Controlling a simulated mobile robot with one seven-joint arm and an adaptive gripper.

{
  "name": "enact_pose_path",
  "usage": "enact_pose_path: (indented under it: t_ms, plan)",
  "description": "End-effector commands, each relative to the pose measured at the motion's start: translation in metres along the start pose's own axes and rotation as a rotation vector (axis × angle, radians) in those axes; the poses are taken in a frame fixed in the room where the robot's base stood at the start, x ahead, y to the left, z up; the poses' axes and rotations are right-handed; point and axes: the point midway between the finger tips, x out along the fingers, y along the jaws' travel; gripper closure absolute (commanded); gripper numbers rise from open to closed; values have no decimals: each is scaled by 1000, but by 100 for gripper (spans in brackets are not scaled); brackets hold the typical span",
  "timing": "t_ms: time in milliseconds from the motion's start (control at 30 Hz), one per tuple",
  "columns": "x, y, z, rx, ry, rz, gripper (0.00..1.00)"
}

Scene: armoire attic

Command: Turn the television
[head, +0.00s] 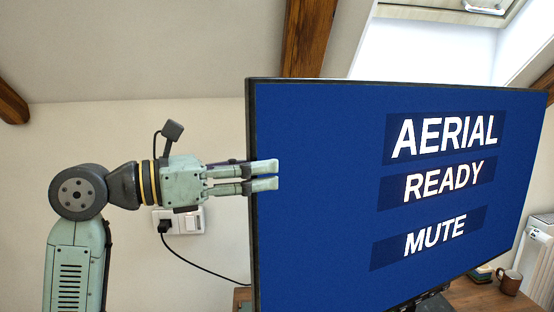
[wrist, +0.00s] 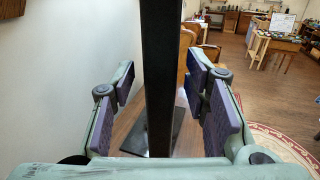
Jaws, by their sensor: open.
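The television (head: 320,200) fills the right half of the head view. It has a thin black frame and a blue screen reading "AERIAL READY MUTE", and it stands angled to me. My gripper (head: 265,175) is at its left edge, with fingers overlapping the screen's left border. In the wrist view, the dark edge of the television (wrist: 163,80) runs upright between the two spread fingers of my gripper (wrist: 160,85). A gap shows on each side of the edge, so the fingers look apart from it. The dark stand base (wrist: 135,141) shows below.
A wooden table top (head: 475,297) bears the television, and a brown mug (head: 510,282) stands on it at the right. A wall socket (head: 188,221) with a plugged black cable is behind my gripper. The wall is close on the left in the wrist view.

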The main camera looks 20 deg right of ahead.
Motion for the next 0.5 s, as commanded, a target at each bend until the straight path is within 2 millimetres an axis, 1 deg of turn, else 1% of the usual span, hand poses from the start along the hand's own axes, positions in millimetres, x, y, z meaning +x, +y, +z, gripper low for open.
enact_pose_path:
  t_ms: [33, 100, 200, 333, 500]
  plan:
    - [10, -1, 3, 0, -1, -4, 58]
    - [20, -1, 2, 0, -2, -3, 58]
    - [32, -1, 2, 1, -1, -2, 58]
    - [39, 0, 1, 0, -3, 0, 58]
    - [40, 0, 1, 0, -3, 1, 58]
